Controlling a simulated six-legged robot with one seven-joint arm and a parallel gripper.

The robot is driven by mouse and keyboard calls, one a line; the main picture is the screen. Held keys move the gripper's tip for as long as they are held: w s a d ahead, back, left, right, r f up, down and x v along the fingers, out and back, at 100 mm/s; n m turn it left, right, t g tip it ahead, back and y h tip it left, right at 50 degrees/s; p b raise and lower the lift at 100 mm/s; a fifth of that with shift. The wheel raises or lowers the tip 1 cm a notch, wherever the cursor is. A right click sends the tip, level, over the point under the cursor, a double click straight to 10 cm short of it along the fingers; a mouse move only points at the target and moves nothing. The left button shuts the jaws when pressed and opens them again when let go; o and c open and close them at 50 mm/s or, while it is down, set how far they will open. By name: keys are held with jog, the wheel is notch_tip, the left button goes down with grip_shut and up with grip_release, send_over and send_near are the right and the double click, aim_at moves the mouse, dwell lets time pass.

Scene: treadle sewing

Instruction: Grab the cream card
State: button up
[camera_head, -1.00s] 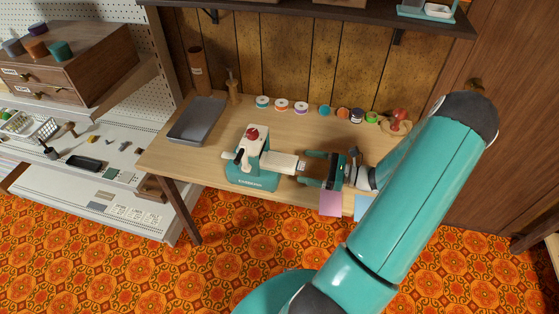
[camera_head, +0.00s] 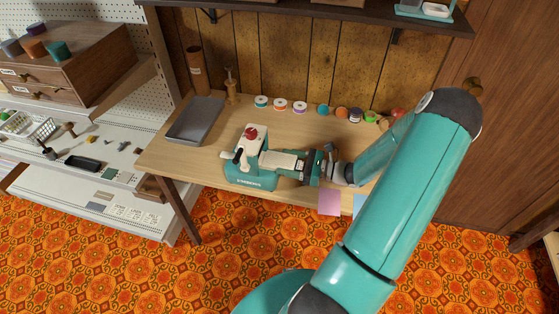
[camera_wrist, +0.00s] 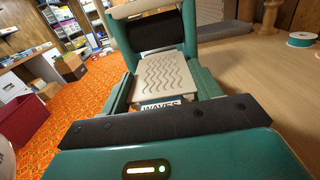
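The cream card (camera_head: 280,160) juts rightward from the teal and cream sewing machine (camera_head: 250,165) on the wooden table. In the wrist view the cream card (camera_wrist: 166,76) shows raised wavy lines and a label reading "WAVES" at its near end. My gripper (camera_head: 294,165) has come in from the right, at the card's outer end. In the wrist view my gripper (camera_wrist: 164,82) has a teal finger on each side of the card. The fingers look open, with narrow gaps beside the card; contact is not clear.
A grey tray (camera_head: 196,121) lies at the table's left. Several thread spools, including a white and teal one (camera_head: 261,102), line the back. A pink card (camera_head: 329,202) and a light blue card (camera_head: 359,204) show at the front edge, below my gripper.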

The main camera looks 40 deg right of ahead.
jog(key=shift+c, duration=0.9)
